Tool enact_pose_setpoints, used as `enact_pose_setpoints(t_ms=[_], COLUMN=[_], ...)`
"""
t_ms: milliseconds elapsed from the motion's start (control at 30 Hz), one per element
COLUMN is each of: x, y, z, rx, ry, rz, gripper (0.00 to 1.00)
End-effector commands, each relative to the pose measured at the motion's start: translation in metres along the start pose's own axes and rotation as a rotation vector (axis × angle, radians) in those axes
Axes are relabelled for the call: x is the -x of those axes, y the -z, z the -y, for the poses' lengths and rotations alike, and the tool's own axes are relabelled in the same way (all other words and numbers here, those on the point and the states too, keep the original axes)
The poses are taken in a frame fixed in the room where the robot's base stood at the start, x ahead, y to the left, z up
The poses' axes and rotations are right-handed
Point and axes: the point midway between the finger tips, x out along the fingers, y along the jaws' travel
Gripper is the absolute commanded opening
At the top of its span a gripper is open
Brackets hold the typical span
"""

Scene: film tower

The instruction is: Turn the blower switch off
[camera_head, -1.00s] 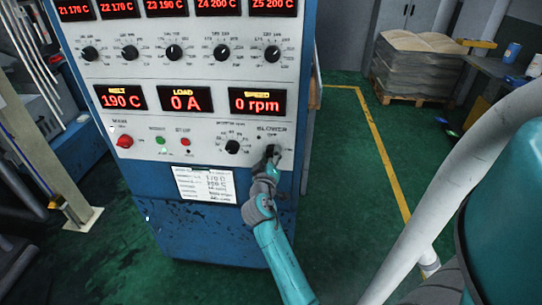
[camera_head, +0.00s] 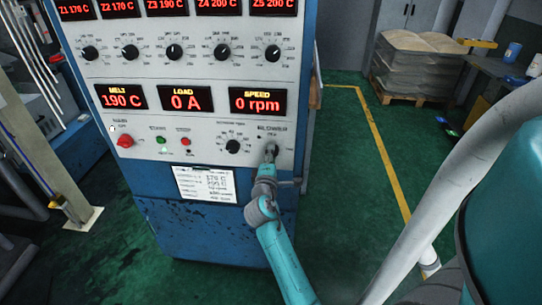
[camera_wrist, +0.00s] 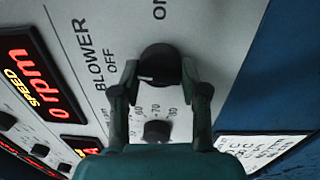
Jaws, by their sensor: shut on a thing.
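The blower switch is a round black knob (camera_wrist: 160,64) on the white control panel, below the BLOWER label in the head view. In the wrist view OFF is printed to its left and ON above it. A short white mark on the knob shows at its lower left, on the side towards OFF. My gripper (camera_wrist: 160,80) is shut on the knob, one finger on each side. In the head view my gripper (camera_head: 270,151) covers most of the switch, so its setting cannot be read there.
A second black knob (camera_head: 233,146) with a numbered scale sits close to the left of the switch. The red knob (camera_head: 125,141) and small green and red buttons are farther left. A white label plate (camera_head: 206,184) is below.

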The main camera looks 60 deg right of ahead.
Motion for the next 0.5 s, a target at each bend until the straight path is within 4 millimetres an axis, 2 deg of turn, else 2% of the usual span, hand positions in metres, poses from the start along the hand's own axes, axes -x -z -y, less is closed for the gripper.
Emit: enact_pose_setpoints(t_ms=[200,500], x=[0.0004,0.0004], y=[0.0002,0.0], z=[0.003,0.0033], rx=[0.104,0.162], ry=[0.004,0.004], rz=[-0.005,-0.007], gripper=[0.09,0.09])
